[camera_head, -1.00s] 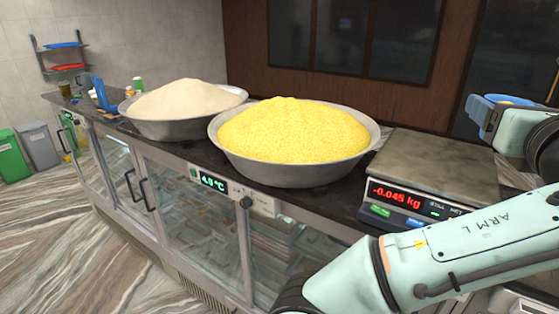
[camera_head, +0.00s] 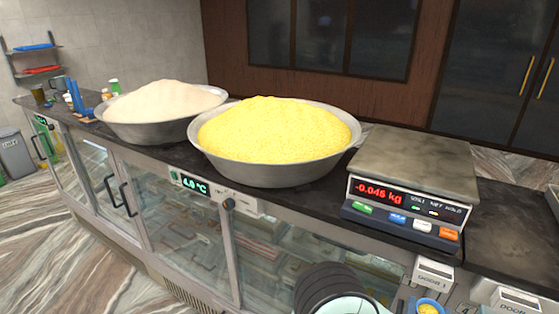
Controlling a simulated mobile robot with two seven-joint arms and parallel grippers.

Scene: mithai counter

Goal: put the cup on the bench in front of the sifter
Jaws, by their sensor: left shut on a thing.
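I see no sifter, and no bench that I can tell apart from the counter. My right gripper is out of view.
The dark counter (camera_head: 505,225) holds a large bowl of yellow flour (camera_head: 335,170), a bowl of pale flour (camera_head: 205,130) and a scale (camera_head: 405,165) reading about -0.045 kg. Glass doors (camera_head: 175,225) form the counter front.

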